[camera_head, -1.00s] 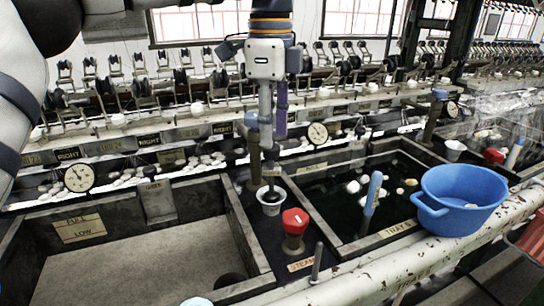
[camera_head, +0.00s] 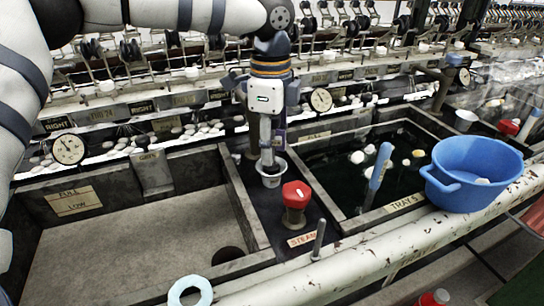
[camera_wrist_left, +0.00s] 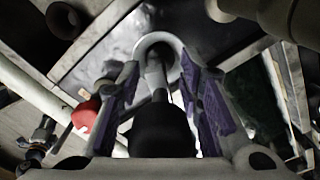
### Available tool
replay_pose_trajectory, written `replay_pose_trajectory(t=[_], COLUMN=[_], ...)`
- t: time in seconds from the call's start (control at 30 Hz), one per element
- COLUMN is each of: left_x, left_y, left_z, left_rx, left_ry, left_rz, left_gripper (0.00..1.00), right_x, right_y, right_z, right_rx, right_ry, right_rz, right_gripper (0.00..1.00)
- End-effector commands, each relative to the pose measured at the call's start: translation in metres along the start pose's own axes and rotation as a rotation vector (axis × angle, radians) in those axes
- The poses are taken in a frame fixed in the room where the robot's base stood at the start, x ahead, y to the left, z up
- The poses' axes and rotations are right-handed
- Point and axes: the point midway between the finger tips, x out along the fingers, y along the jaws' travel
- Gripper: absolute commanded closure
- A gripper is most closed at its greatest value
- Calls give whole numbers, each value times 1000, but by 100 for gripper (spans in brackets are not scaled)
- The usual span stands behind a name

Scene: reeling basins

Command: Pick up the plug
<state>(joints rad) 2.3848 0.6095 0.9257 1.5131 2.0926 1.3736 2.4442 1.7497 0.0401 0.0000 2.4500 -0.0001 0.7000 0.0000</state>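The plug appears to be the dark piece with a thin stem (camera_wrist_left: 162,135) in the left wrist view. It stands between the fingers of my left gripper (camera_wrist_left: 160,80), and its stem leads down into a white cup (camera_wrist_left: 143,45). The purple-padded fingers are spread apart on both sides of it, with a visible gap on the right. In the head view my left gripper (camera_head: 268,160) points down right over the white cup (camera_head: 271,180), which stands on the dark divider between two basins. The gripper mostly hides the plug there. My right gripper is out of view.
A red knob (camera_head: 296,196) stands just right of the cup. A blue-handled tool (camera_head: 379,172) leans in the water basin, and a blue tub (camera_head: 470,170) sits on the right rail. The left basin (camera_head: 130,245) has a dark drain hole (camera_head: 229,256).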

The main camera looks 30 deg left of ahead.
Motion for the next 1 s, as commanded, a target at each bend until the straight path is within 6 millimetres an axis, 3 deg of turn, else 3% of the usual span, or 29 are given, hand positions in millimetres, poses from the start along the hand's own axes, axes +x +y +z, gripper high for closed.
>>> replay_pose_trajectory(t=[0.1, 0.27, 0.67, 0.87, 1.0], left_x=[-2, -2, -6, -39, -76], left_y=[0, 0, 0, -1, 28], left_z=[0, 0, 0, 0, -2], left_rx=[0, 0, 0, 0, 3], left_ry=[0, 0, 1, 0, 4], left_rz=[-2, -2, -5, -10, -22], left_gripper=[67, 100, 100, 100, 100], right_x=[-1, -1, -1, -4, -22], right_y=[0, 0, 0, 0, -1], right_z=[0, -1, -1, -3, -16], right_rx=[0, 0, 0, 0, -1], right_ry=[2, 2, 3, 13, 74], right_rz=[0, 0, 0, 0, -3], right_gripper=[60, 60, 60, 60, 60])
